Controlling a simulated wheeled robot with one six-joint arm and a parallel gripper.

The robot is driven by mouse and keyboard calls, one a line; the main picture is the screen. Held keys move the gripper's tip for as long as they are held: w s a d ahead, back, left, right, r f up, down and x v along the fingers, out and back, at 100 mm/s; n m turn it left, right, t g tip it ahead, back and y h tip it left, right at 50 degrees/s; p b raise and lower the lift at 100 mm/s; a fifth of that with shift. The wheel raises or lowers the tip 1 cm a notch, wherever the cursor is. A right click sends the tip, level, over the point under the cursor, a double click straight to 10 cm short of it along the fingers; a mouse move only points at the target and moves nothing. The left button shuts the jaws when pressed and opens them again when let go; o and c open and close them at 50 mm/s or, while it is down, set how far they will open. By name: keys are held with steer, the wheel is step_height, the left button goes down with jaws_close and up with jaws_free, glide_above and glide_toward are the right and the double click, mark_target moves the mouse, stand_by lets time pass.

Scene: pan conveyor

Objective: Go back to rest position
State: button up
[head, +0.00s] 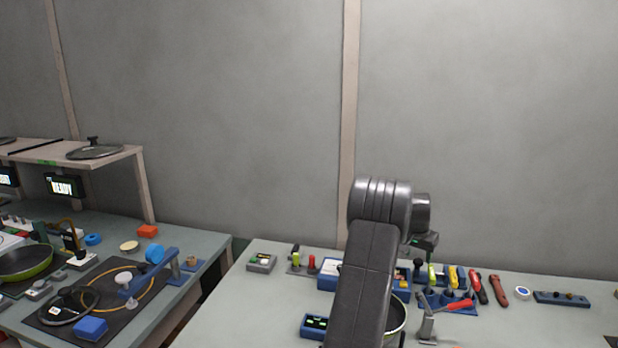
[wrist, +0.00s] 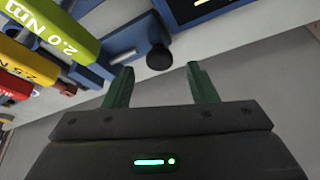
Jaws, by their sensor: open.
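My gripper (wrist: 160,90) shows in the wrist view with its two green fingers apart and nothing between them. A blue fixture with a black knob (wrist: 158,57) lies beyond the fingertips. In the head view my dark arm rises in front of the right table (head: 470,316) and bends at the top. The gripper's fingers are not clear there. A pan (head: 397,316) on the right table is partly hidden behind my arm.
Yellow, green and red torque tools (head: 453,277) stand in a blue holder right of my arm; a yellow-green one (wrist: 55,30) shows close by in the wrist view. The left table (head: 200,243) holds a pan (head: 25,262), a glass lid (head: 68,306) and blue clamps. A gap separates the tables.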

steer(key=v, duration=1)
steer(key=shift+b, duration=0.4)
steer(key=shift+a, duration=0.1)
